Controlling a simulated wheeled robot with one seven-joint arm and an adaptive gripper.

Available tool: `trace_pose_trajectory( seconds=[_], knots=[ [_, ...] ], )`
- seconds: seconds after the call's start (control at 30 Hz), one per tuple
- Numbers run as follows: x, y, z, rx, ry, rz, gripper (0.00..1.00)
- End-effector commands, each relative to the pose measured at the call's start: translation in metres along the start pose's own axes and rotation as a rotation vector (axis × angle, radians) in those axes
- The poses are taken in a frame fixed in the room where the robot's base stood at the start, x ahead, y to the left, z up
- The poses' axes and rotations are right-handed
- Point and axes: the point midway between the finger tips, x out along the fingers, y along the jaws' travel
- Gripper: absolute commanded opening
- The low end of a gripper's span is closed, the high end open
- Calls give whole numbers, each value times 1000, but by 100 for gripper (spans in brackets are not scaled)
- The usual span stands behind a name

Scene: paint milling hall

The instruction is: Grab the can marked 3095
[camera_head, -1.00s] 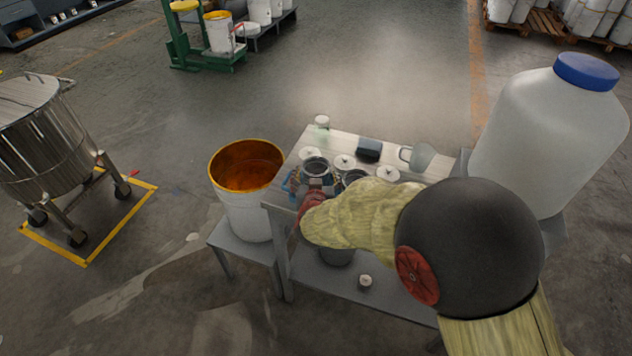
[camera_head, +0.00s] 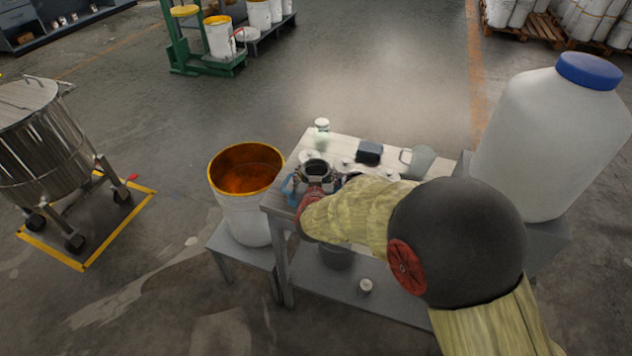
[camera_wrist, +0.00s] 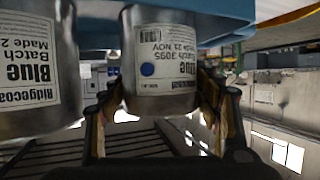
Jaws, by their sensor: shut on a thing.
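The can marked 3095 (camera_wrist: 160,62) is in the wrist view, its white label upside down with a blue dot. My gripper (camera_wrist: 165,105) is shut on it, with one finger on each side. In the head view this can (camera_head: 316,167) shows as an open dark top near the bench's left end, with my gripper (camera_head: 315,184) at it. A second can (camera_wrist: 38,70) with a Ridgecoat Blue label stands beside it at left in the wrist view. My arm hides much of the bench top.
On the wooden bench (camera_head: 345,143) are a dark block (camera_head: 369,151), a jug (camera_head: 418,161), a small jar (camera_head: 322,125) and white lids. A bucket (camera_head: 245,215) stands left, a big white jug (camera_head: 545,140) right. Open floor lies behind.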

Motion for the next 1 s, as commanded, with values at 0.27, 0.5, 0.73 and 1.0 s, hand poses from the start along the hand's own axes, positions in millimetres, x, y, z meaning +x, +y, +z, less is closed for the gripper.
trace_pose_trajectory(
  seconds=[0.27, 0.5, 0.73, 1.0],
  knots=[
    [0, 0, 0, 0, 0, 0, 36],
    [-3, 0, -7, 0, 1, 0, 36],
    [-17, -1, -36, 1, 2, -1, 36],
    [-85, -6, -72, 1, 3, -3, 36]
  ],
)
